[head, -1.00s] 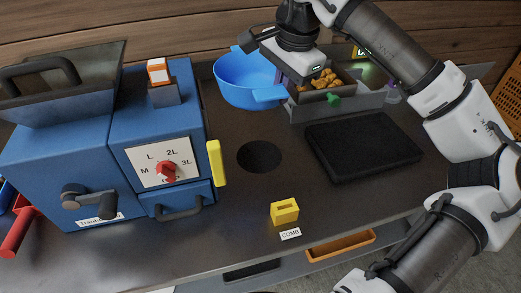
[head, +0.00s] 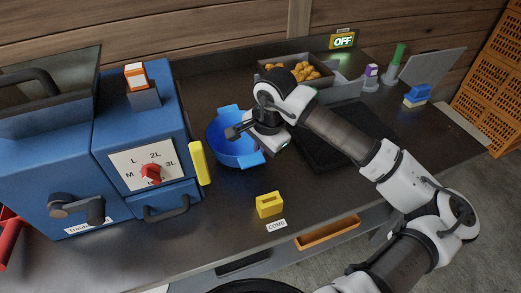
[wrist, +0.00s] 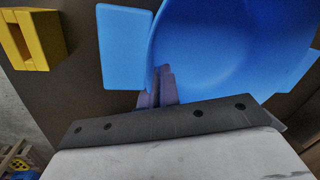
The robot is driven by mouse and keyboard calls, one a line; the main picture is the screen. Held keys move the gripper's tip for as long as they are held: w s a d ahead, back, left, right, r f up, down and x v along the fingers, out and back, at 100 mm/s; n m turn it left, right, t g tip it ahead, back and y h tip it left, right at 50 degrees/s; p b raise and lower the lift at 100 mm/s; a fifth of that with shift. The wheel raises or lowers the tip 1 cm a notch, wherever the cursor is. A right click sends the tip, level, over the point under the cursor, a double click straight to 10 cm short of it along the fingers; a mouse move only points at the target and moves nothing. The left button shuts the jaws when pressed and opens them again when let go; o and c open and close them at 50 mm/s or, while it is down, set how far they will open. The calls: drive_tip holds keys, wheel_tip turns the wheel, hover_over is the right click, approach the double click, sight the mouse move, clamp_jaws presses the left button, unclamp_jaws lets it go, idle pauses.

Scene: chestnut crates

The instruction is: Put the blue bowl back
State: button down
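The blue bowl (head: 228,149), with flat tabs on its rim, is at mid-table just right of the blue machine, over the place of the dark round spot, now hidden. I cannot tell whether it rests on the table or hangs slightly above it.
The blue machine (head: 65,165) with a yellow handle (head: 199,163) stands close left. A yellow block (head: 269,205) is in front of the bowl. A black mat (head: 345,127) lies right. A crate of chestnuts (head: 322,93) stands behind. The table behind the bowl is clear.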

drive_tip(key=shift+f, duration=0.3)
drive_tip(key=shift+f+b, duration=0.2)
drive_tip(key=shift+b, duration=0.15)
drive_tip(key=c, duration=1.6)
unclamp_jaws()
drive_tip(key=shift+r, duration=0.1)
drive_tip(key=shift+r, duration=0.1)
drive_tip(key=shift+r+p, duration=0.2)
drive_tip(key=shift+p, duration=0.35)
drive_tip(key=r+b, duration=0.1)
drive_tip(key=r, duration=0.2)
drive_tip(key=s+d+r, duration=0.1)
drive_tip(key=r, duration=0.3)
drive_tip(key=r+b, duration=0.1)
drive_tip(key=r, duration=0.3)
drive_tip(key=shift+s+d+r+b, duration=0.25)
drive_tip(key=shift+s+b, duration=0.05)
drive_tip(key=shift+s, duration=0.05)
